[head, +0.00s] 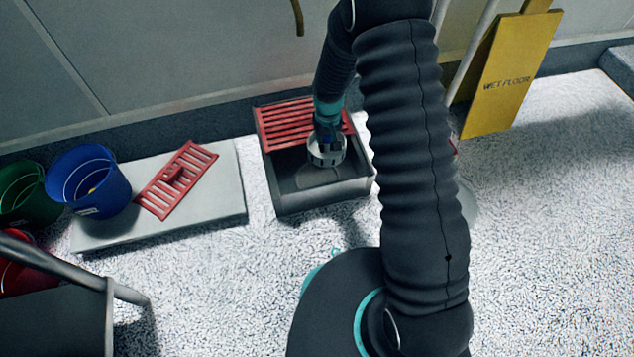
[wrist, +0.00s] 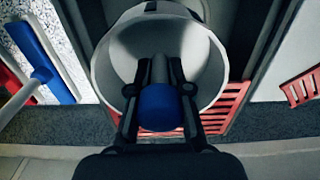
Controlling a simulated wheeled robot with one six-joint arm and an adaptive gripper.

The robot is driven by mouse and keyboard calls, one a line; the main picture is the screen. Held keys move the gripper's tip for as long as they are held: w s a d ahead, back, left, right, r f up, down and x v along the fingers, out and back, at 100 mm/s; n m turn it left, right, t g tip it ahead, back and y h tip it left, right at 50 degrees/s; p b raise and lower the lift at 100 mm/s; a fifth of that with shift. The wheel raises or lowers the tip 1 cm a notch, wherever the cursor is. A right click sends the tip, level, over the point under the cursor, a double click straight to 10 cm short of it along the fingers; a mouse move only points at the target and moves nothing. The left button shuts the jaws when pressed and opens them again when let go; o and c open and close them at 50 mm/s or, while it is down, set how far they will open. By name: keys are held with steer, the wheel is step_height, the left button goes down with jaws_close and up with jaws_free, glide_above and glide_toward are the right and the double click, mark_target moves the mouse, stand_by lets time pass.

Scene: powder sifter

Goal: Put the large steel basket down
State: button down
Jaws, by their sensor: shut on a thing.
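The large steel basket (head: 328,150) is a round, pale metal vessel within the outline of the grey floor basin (head: 325,198). In the wrist view the basket (wrist: 108,62) fills the upper middle, with its wide open mouth toward the camera. My gripper (head: 328,126) is above it. In the wrist view my gripper (wrist: 160,82) is shut on the basket's handle, which shows a blue end (wrist: 161,108). The basket looks roughly upright and in front of the basin's red grate. I cannot tell whether its underside touches the basin floor.
A red slatted grate (head: 290,122) covers the basin's back part. Another red grate (head: 177,180) lies on a grey slab (head: 215,195) to the left, beside blue (head: 88,182) and green (head: 22,195) buckets. A yellow wet-floor sign (head: 510,75) leans at right. Speckled floor in front is open.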

mark_target(317, 149)
steer(key=a, duration=0.2)
steer(key=shift+w+a+r, duration=0.3)
steer(key=shift+w, duration=0.05)
step_height(317, 149, down, 17)
steer(key=b, duration=0.2)
steer(key=shift+a+f+b, duration=0.1)
steer(key=shift+f+b, duration=0.1)
steer(key=shift+b, duration=0.15)
steer(key=shift+f, duration=0.1)
steer(key=c, duration=1.1)
jaws_free()
step_height(317, 149, up, 12)
steer(key=shift+s+r+p, duration=0.1)
steer(key=shift+r+p, duration=0.05)
steer(key=shift+p, duration=0.7)
